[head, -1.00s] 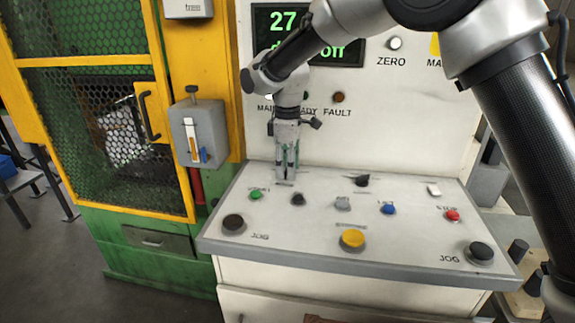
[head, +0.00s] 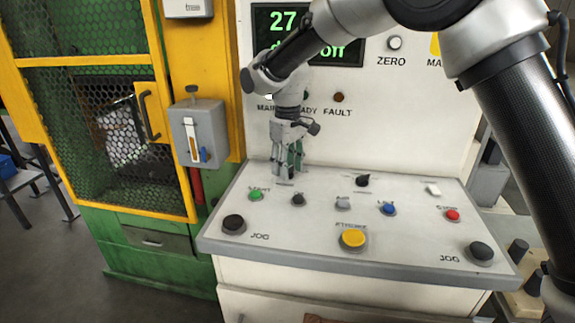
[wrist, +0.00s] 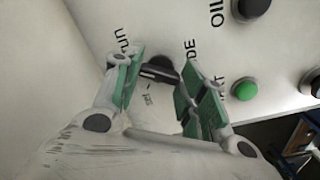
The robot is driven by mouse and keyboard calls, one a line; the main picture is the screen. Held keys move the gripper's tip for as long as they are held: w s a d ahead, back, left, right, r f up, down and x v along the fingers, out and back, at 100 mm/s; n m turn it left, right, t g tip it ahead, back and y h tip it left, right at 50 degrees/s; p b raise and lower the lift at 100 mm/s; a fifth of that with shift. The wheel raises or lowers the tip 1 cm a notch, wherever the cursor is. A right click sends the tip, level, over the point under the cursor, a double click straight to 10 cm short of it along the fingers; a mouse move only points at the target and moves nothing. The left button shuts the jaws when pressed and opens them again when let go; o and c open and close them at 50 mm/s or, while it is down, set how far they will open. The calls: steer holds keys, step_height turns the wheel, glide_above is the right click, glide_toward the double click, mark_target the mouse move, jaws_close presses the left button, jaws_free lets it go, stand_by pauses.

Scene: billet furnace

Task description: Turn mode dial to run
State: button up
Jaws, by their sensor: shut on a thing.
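The mode dial (wrist: 158,70) is a black knob with a pale pointer line. In the wrist view it sits between the green-padded fingers of my gripper (wrist: 162,76), which is shut on it. The word "run" is printed at the upper left of the dial, "MODE" is partly covered on the right, and a small label shows below it. In the head view my gripper (head: 286,178) points down at the back left of the sloped console (head: 300,210). There the fingers hide the dial.
A green button (head: 256,195) and a black knob (head: 298,199) lie close in front of my gripper. A yellow button (head: 352,238), a blue button (head: 388,209) and a red button (head: 452,214) are further right. The upright display panel (head: 410,110) stands behind.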

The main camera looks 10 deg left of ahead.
steer(key=shift+m, duration=1.2)
steer(key=o, duration=1)
step_height(320, 180, up, 12)
